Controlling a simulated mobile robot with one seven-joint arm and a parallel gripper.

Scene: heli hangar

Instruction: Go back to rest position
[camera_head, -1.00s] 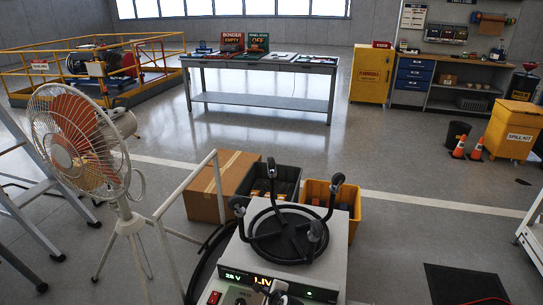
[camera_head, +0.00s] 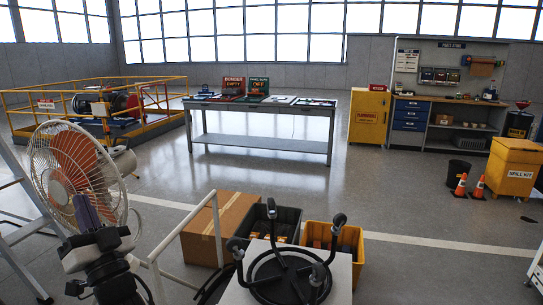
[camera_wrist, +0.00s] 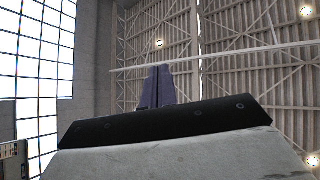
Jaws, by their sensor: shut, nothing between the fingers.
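My gripper (camera_head: 83,200) shows at the lower left of the head view, raised and pointing upward in front of the fan. Its dark purple-blue fingers are together, and nothing is between them. In the wrist view the same shut fingers (camera_wrist: 158,88) stand up behind the dark gripper body, with the roof trusses and lamps beyond. The fingers overlap the fan's guard in the head view; I see no clear contact.
A white-guarded fan (camera_head: 72,165) stands at the left beside a ladder (camera_head: 22,245). A cardboard box (camera_head: 238,215), a black crate (camera_head: 287,220) and a yellow crate (camera_head: 346,241) sit ahead. Beyond open floor stand a workbench (camera_head: 262,145) and a yellow spill-kit bin (camera_head: 515,165).

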